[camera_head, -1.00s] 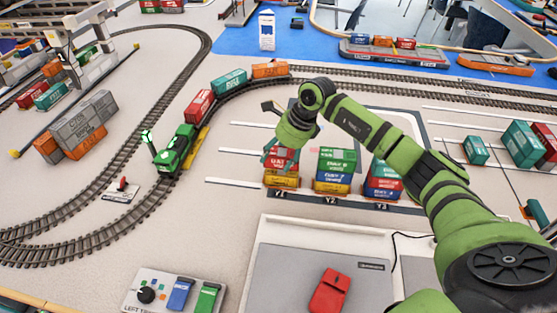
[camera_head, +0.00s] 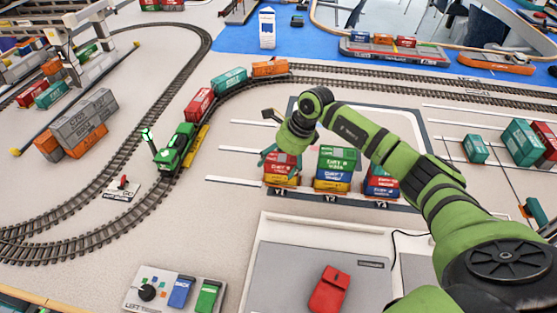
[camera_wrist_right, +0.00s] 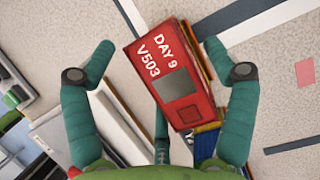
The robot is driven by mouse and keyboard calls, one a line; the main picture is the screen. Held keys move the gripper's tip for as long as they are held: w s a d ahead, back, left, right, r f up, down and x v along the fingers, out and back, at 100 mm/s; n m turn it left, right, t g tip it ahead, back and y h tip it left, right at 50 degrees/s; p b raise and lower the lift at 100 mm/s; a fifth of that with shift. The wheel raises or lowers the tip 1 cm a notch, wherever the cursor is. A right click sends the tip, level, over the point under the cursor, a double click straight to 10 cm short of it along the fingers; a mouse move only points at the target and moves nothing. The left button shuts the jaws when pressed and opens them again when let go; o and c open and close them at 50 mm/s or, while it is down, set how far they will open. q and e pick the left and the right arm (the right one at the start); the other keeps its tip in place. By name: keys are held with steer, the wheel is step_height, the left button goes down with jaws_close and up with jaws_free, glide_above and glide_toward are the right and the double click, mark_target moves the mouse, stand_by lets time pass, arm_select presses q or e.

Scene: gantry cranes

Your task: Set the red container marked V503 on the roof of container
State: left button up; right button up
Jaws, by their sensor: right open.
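The red container marked V503 (camera_wrist_right: 170,75) lies between the spread fingers of my right gripper (camera_wrist_right: 160,50) in the right wrist view, its lettered roof facing the camera. In the head view my right gripper (camera_head: 277,150) is open just above the stack at Y1, where a red container (camera_head: 279,164) sits on top of an orange-yellow one (camera_head: 280,181). The fingers partly cover its top. I cannot tell whether they touch it. The task line names no target container. My left gripper is not in view.
The Y2 stack (camera_head: 335,168) has a green top and stands close beside Y1. The Y3 stack (camera_head: 380,182) is partly behind my arm. A green locomotive (camera_head: 175,152) with wagons is on the track to the left. A red object (camera_head: 328,290) lies on the grey panel in front.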

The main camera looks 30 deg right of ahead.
steer(key=shift+d+r, duration=0.15)
steer(key=shift+r, duration=0.25)
steer(key=b+v, duration=0.2)
steer(key=v, duration=0.9)
steer(key=shift+r+b, duration=0.2)
steer(key=shift+b, duration=0.1)
steer(key=shift+s+f, duration=0.1)
